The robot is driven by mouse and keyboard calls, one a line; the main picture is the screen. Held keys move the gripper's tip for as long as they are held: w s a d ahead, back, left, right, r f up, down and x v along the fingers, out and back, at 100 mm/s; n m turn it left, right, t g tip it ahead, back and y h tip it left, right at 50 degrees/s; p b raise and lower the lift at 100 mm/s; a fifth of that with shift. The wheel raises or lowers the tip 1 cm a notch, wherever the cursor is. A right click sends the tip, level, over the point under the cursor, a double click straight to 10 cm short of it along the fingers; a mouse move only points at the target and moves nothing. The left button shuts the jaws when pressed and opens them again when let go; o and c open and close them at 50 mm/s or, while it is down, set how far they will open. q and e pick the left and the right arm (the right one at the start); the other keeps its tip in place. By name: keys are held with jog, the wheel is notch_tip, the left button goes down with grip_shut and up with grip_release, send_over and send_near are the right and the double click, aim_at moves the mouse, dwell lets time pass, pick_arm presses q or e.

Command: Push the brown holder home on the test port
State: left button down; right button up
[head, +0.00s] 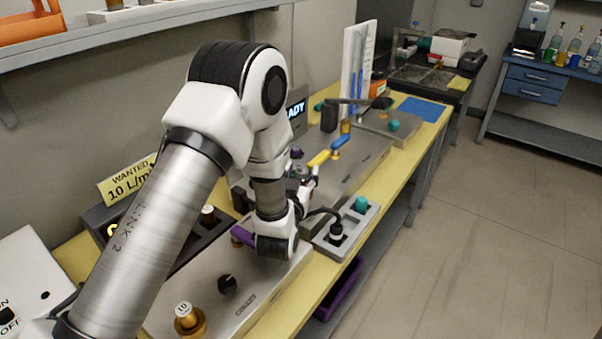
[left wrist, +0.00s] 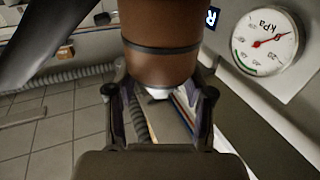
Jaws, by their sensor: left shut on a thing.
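The brown holder (left wrist: 160,42), a brown cylinder with dark bands, fills the upper middle of the left wrist view. My left gripper (left wrist: 159,95) is shut on it, with a finger at each side of its lower end. In the head view my left gripper (head: 301,180) is partly hidden behind my own wrist, over the middle of the bench. I cannot make out the holder there. I cannot identify the test port, nor tell whether the holder touches it. My right gripper is not in view.
A pressure gauge (left wrist: 266,43) is at the right of the left wrist view. In the head view, a grey tray (head: 372,217) with a teal cap (head: 361,204) sits at the bench's front edge. A display (head: 297,110) stands behind.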

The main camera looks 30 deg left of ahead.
pick_arm(q)
jog(key=shift+f+b, duration=0.35)
jog(key=shift+f, duration=0.05)
jog(key=shift+r, duration=0.1)
jog(key=shift+r+p, duration=0.35)
jog(key=shift+r, duration=0.1)
jog(key=shift+w, duration=0.1)
dwell(1.4)
jog(key=shift+f+b, duration=0.5)
jog(key=shift+b, duration=0.15)
jog(key=shift+r, duration=0.1)
jog(key=shift+r+p, duration=0.3)
jog(key=shift+r, duration=0.1)
jog(key=shift+b, duration=0.3)
dwell(1.2)
